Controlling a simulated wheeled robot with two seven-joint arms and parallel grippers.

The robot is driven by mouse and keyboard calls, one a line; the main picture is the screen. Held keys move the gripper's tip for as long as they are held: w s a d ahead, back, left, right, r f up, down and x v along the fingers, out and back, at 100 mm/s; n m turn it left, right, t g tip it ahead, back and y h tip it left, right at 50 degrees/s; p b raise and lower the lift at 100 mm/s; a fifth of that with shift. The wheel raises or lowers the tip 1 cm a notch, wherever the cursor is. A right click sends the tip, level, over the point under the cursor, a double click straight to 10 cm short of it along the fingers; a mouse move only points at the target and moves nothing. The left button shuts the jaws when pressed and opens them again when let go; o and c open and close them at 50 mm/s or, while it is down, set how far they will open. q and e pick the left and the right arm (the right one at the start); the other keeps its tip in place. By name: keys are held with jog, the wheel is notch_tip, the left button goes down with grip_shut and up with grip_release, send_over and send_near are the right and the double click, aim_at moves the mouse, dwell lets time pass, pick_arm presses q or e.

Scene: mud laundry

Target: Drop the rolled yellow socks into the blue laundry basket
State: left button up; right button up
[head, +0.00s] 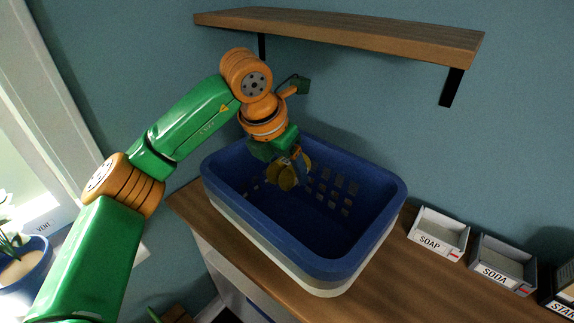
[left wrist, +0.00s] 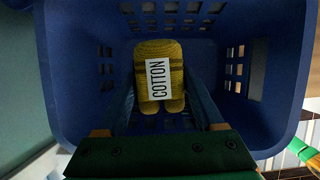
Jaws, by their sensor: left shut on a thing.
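The rolled yellow socks (left wrist: 159,75) carry a white label reading COTTON and sit between the two fingers of my left gripper (left wrist: 160,110). In the head view the socks (head: 288,177) show as a dark yellow roll, partly covered by the fingers. My left gripper (head: 297,160) is shut on them and points down into the mouth of the blue laundry basket (head: 345,266). The socks are inside the basket's outline, near its back left part. I cannot tell how far they are above the basket floor. The basket looks empty otherwise. My right gripper is not in view.
The basket stands on a wooden counter (head: 405,284). Boxes labelled SOAP (head: 438,232) and SODA (head: 503,265) stand to its right. A wooden shelf (head: 345,30) hangs on the wall above. A blue plant pot (head: 25,268) is at the lower left.

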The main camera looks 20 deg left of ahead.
aim_at(284, 163)
pick_arm(q)
jog(key=o, duration=1.4)
jog(key=shift+s+r, duration=0.15)
jog(key=shift+s, duration=0.15)
jog(key=shift+r, duration=0.15)
jog(key=b+v, duration=0.1)
jog(key=v, duration=0.6)
jog(key=shift+s, duration=0.1)
